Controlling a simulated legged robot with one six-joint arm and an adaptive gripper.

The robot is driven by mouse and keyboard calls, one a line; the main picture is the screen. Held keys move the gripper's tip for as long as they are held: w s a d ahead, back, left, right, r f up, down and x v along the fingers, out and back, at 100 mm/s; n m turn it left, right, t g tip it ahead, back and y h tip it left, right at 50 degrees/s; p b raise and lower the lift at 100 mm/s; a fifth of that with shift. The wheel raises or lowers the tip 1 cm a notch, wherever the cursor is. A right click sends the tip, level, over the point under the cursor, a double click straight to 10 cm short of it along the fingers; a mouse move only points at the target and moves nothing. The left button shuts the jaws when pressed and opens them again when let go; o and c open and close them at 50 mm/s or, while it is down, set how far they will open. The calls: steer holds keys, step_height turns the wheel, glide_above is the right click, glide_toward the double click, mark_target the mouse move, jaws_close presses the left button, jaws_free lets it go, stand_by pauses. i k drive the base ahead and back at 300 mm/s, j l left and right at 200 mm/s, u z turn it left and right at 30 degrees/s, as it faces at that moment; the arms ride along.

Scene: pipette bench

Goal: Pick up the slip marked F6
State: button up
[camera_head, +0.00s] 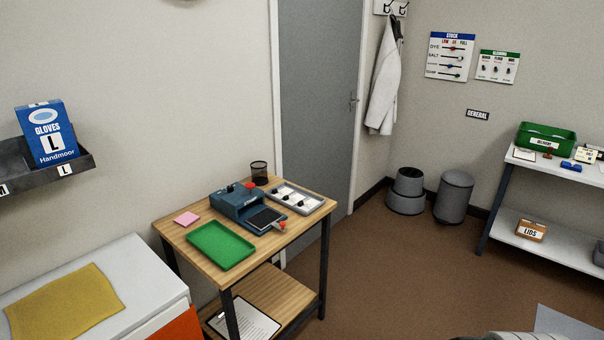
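No marking F6 is readable in this view, so I cannot tell which thing is the slip. A small pink pad or slip (187,218) lies flat at the left rear of the wooden table (190,248). A blue desktop device (236,203) with a red knob and a dark panel stands on the table. A small pale piece with an orange-red end (281,226) is at its front right corner; it is too small to make out. My gripper is not in view.
A green tray (221,246), a grey tray with dark pieces (297,199) and a black mesh cup (259,171) also stand on the table. A clipboard (243,322) lies on its lower shelf. A white cabinet (140,265) is at left. Brown floor (400,270) is open to the right.

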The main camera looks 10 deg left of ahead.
mark_target(279, 194)
steer(key=i+l+u, duration=0.1)
steer(key=i+u, duration=0.2)
steer(key=i, duration=0.2)
steer(key=i+l+u, duration=0.3)
steer(key=i, duration=0.2)
steer(key=i+l+u, duration=0.3)
steer(key=i, duration=0.15)
